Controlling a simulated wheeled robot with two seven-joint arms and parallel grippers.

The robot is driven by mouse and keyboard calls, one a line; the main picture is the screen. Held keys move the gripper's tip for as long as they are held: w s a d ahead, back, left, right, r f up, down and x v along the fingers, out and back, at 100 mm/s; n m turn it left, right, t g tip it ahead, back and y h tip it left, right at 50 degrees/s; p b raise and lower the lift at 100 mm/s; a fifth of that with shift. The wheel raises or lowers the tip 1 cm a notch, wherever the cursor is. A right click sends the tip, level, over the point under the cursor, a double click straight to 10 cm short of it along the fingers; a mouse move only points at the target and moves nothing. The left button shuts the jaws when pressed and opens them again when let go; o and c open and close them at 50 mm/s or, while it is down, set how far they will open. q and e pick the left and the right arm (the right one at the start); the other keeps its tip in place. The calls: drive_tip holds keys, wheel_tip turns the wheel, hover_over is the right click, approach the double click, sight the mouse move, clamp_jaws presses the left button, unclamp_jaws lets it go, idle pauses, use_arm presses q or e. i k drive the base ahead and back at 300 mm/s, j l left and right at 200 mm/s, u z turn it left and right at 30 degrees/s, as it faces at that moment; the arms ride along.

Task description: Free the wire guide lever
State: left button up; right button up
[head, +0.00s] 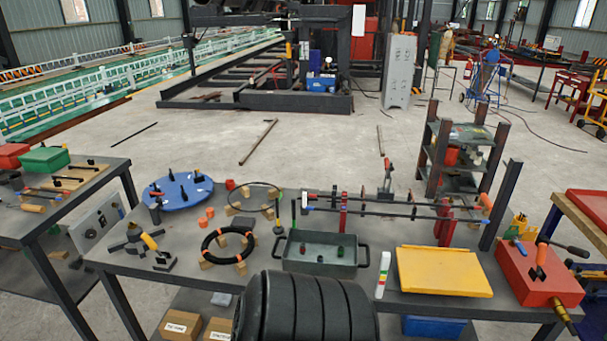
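I cannot tell for sure which part is the wire guide lever. An orange-handled lever (542,252) stands on a red box (518,282) at the right end of the grey bench. A yellow-handled lever (150,242) leans on a black fixture at the bench's left. A small upright lever with a red tip (387,170) stands at the back of the bench. A black wire coil (227,246) lies on wooden blocks left of centre. Neither of my grippers shows in this view.
The bench (375,290) also carries a blue disc (180,190), a grey tray (320,265), a yellow board (443,271) and a long bar rig on red posts (343,212). A large black ribbed form (305,312) hides the front middle edge. A shelf rack (460,155) stands behind.

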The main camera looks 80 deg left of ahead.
sight(145, 236)
drive_tip(key=u, duration=3.65)
